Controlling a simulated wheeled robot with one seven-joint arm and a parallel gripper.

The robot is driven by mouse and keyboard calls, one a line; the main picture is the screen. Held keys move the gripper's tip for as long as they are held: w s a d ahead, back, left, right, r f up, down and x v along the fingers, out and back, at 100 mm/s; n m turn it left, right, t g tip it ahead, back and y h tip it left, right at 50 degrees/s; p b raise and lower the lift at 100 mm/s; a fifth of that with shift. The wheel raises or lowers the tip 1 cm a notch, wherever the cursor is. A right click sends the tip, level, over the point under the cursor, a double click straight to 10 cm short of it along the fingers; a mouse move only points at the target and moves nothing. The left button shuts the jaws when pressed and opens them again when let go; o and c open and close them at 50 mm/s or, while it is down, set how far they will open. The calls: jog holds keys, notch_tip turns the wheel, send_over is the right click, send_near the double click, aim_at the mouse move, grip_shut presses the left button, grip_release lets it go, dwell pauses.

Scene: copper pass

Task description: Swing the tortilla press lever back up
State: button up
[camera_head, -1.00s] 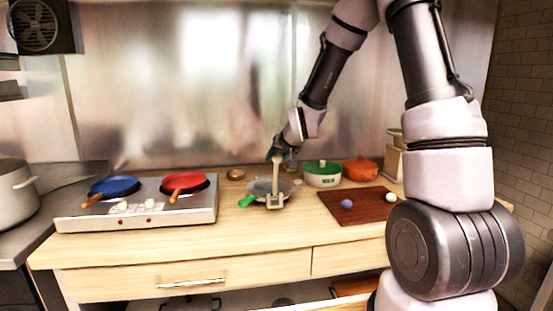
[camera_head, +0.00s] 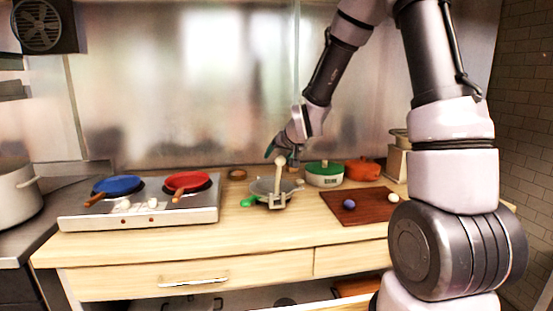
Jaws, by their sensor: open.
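The tortilla press (camera_head: 262,187) stands on the wooden counter, a grey round plate with a pale bracket at its front. Its pale lever (camera_head: 279,180) rises from the bracket and looks near upright, with a round knob at its top end. A green handle (camera_head: 249,201) sticks out at the press's lower left; I cannot tell whether it belongs to the press. My gripper (camera_head: 281,154) is open at the lever's knob, with a dark finger to the left and another to the right. I cannot tell whether either finger touches the knob.
A two-burner stove (camera_head: 140,211) with a blue pan (camera_head: 117,186) and a red pan (camera_head: 187,181) stands to the left. A green-lidded pot (camera_head: 324,175), an orange pot (camera_head: 362,170) and a brown board (camera_head: 372,207) with two small balls are to the right. The counter front is clear.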

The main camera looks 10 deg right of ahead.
jog(key=v, duration=0.9)
jog(key=shift+s, duration=0.25)
jog(key=shift+r, duration=0.15)
jog(key=s+d+r+m+g, duration=0.1)
jog(key=s+d+r, duration=0.2)
jog(key=s, duration=0.5)
jog(key=s+d+r+m+g, duration=0.1)
jog(key=s+d+r, duration=0.1)
jog(key=s+r, duration=0.3)
jog(key=s+d+r+m, duration=0.1)
jog(key=s+d+r, duration=0.2)
jog(key=s, duration=0.8)
jog(key=shift+d+r+g, duration=0.3)
jog(key=shift+r+g, duration=0.1)
jog(key=shift+r, duration=0.1)
jog(key=shift+h, duration=0.3)
jog(key=shift+c, duration=0.2)
